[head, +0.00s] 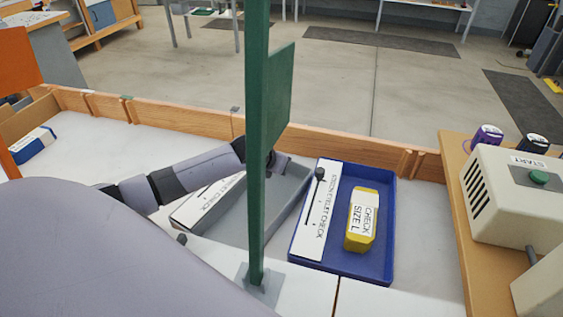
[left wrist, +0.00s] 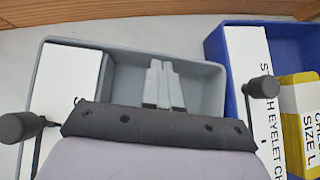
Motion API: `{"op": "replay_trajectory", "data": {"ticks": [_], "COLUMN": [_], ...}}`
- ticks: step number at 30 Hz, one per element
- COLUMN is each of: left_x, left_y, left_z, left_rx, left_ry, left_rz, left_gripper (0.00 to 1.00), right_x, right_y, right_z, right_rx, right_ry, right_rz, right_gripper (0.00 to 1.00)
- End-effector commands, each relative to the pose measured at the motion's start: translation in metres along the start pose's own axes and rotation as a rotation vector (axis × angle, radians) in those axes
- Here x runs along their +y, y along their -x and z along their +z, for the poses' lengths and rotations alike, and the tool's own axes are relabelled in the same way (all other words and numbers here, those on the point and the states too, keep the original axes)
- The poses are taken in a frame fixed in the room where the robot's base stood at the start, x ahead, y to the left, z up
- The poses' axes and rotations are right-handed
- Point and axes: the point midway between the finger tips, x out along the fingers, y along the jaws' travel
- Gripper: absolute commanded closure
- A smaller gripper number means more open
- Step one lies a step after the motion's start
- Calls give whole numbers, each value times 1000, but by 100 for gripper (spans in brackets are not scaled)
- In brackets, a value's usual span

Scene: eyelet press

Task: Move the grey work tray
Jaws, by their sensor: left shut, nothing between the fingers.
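The grey work tray (head: 228,220) lies on the white table, left of the blue tray, partly hidden by the green post and my left arm. It also shows in the left wrist view (left wrist: 207,88). My left gripper (head: 272,160) is at the tray's far end, partly behind the post. In the left wrist view its fingers (left wrist: 162,86) are together, empty, over the tray's inside; whether they touch it I cannot tell. My right gripper is not in view.
A blue tray (head: 298,245) with a white box and a yellow "SIZE L" block (head: 361,222) stands close on the right. A green post (head: 258,120) rises in front of the grey tray. A wooden rail (head: 345,143) edges the table's back. A press (head: 510,190) stands at right.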

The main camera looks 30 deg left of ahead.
Motion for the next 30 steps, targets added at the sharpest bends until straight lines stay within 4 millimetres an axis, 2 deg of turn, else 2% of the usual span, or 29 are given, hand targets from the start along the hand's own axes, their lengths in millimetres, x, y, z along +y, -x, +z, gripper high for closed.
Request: {"op": "replay_trajectory", "data": {"ticks": [14,22,30], "left_x": [0,0,-1], "left_y": [-3,-18,-21], "left_z": [4,18,22], "left_rx": [-1,-2,-1], "left_ry": [0,1,1], "left_rz": [0,-1,-2], "left_gripper": [100,100,100], "right_x": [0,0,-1], "right_y": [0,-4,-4], "right_z": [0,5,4], "right_rx": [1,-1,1], "right_ry": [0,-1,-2], "right_rz": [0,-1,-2], "right_gripper": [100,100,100]}}
